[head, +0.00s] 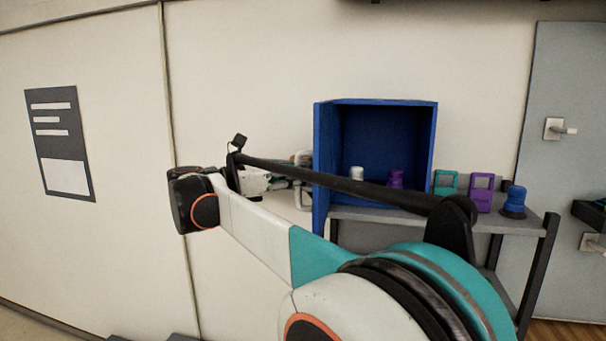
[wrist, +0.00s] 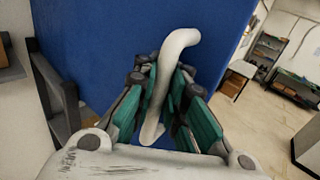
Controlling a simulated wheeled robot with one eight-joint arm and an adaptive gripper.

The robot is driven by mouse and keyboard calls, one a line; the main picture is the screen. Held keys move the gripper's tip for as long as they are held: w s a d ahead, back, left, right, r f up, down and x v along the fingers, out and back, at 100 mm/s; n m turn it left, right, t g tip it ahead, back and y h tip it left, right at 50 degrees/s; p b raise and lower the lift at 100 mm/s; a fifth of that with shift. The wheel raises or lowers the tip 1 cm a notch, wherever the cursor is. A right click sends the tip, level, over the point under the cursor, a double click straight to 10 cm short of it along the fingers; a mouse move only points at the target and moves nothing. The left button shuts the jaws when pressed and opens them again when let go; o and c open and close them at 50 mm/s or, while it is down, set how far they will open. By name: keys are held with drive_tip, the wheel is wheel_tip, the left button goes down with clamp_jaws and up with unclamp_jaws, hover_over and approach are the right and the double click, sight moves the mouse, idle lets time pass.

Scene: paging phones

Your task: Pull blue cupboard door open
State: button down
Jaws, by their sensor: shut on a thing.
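The blue cupboard (head: 385,135) stands on a grey shelf against the wall. Its blue door (head: 322,150) is swung out at the left side, seen nearly edge-on, and the inside is exposed. The door's outer face (wrist: 110,35) fills the middle of the wrist view. A white bar handle (wrist: 160,85) is on that face. My gripper (wrist: 165,95) is shut on the handle, with teal fingers on both sides of it. In the head view my gripper (head: 292,176) is at the door's left, partly hidden by my arm.
Inside the cupboard are a white object (head: 357,173) and a purple one (head: 396,178). Right of it on the shelf (head: 365,214) are a teal device (head: 445,180), a purple device (head: 481,190) and a blue domed object (head: 515,198). A grey door (head: 565,120) is at far right.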

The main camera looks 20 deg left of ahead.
drive_tip(key=shift+s+f, duration=0.1)
drive_tip(key=c, duration=1.6)
unclamp_jaws()
drive_tip(key=shift+s+a, duration=0.1)
drive_tip(key=shift+s, duration=0.25)
drive_tip(key=shift+w, duration=0.25)
drive_tip(key=v, duration=1.2)
